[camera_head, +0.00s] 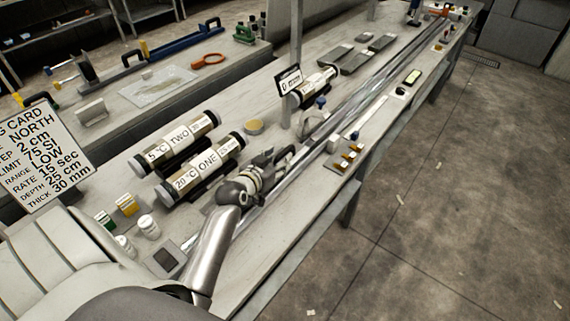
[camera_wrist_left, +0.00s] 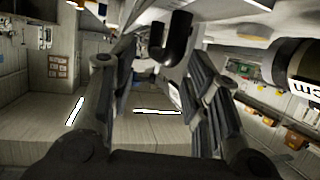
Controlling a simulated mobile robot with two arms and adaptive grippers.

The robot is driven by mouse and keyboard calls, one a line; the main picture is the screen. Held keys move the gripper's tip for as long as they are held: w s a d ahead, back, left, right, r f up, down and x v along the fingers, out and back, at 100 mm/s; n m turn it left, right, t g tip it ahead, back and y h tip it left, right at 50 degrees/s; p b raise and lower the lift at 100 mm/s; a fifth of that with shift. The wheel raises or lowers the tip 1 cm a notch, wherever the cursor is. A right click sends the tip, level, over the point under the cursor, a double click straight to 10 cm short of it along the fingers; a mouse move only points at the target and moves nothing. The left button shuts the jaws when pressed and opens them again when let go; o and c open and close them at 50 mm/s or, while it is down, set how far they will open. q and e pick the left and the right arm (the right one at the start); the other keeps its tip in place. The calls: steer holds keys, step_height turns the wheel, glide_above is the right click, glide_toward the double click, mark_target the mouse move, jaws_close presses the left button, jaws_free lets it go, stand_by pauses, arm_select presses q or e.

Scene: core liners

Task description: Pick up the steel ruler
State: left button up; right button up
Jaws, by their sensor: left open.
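I cannot pick out the steel ruler for certain. A thin pale strip (camera_head: 372,112) lies along the bench's front side in the head view, and I cannot tell if it is the ruler. My right gripper is not in view.
White bottles (camera_head: 148,227) and a dark square plate (camera_head: 165,260) are at the near end. The floor at right is open.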

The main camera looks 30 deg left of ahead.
mark_target(283, 153)
arm_select(q)
steer(key=shift+w+a+f, duration=0.15)
steer(key=shift+w+f, duration=0.05)
steer(key=shift+w, duration=0.1)
steer(key=b+x, duration=0.3)
steer(key=x, duration=0.1)
steer(key=shift+w+b, duration=0.3)
steer(key=shift+b, duration=0.05)
steer(key=shift+w, duration=0.25)
steer(key=shift+r, duration=0.1)
steer(key=shift+c, duration=0.9)
steer(key=c, duration=0.7)
jaws_close()
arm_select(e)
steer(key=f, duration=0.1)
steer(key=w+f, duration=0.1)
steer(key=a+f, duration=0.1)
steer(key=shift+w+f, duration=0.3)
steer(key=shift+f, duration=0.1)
